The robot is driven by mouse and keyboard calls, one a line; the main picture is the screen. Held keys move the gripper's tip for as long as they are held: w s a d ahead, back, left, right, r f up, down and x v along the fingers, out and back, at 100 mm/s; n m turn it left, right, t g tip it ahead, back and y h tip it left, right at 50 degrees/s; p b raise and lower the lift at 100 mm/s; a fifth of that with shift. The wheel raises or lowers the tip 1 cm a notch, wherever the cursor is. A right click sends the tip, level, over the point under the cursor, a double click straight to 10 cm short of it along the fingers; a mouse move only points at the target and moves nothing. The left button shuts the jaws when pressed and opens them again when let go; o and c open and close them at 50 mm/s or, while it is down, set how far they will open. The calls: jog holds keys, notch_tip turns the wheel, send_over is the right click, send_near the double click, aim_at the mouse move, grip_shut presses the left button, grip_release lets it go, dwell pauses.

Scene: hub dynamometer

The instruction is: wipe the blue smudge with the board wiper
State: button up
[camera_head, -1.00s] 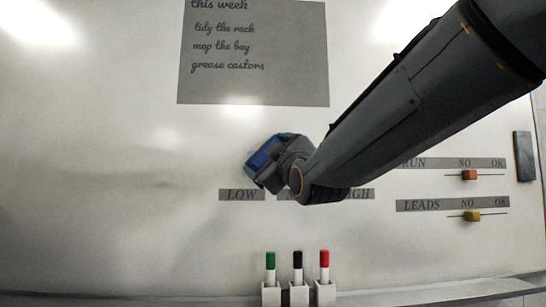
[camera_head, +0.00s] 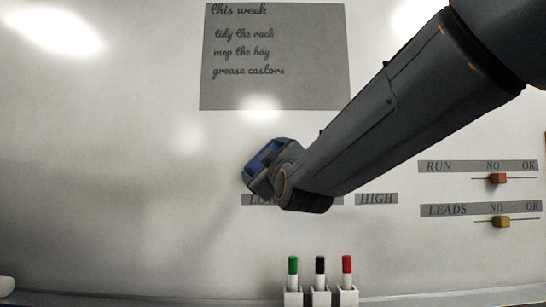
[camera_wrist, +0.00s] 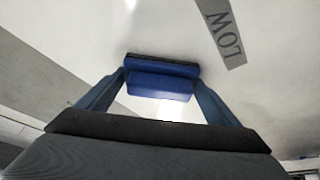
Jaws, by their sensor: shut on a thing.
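The board wiper (camera_head: 262,158) is a blue block with a dark edge. It is in my gripper, against or very close to the whiteboard (camera_head: 110,140), just above the LOW label. In the wrist view the wiper (camera_wrist: 160,83) sits between the two fingertips. My gripper (camera_wrist: 161,78) is shut on it. In the head view my gripper (camera_head: 272,168) is partly hidden by my own wrist. I cannot make out a blue smudge on the visible board. My arm and the wiper hide part of the surface.
A grey note (camera_head: 275,85) hangs above. Green (camera_head: 293,266), black (camera_head: 320,266) and red (camera_head: 347,266) markers stand in holders at the bottom ledge. RUN (camera_head: 497,178) and LEADS (camera_head: 501,221) sliders are at right. A white object (camera_head: 6,285) lies at lower left. The left board is clear.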

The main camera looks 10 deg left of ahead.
jog(key=shift+s+a, duration=0.1)
jog(key=shift+a, duration=0.35)
jog(key=s+d+p, duration=0.1)
jog(key=s, duration=0.5)
jog(key=shift+d, duration=0.25)
jog(key=shift+s+p, duration=0.1)
jog(key=shift+p, duration=0.2)
jog(key=s, duration=0.1)
jog(key=s+p, duration=0.1)
jog(key=shift+s+d, duration=0.3)
jog(key=shift+d, duration=0.05)
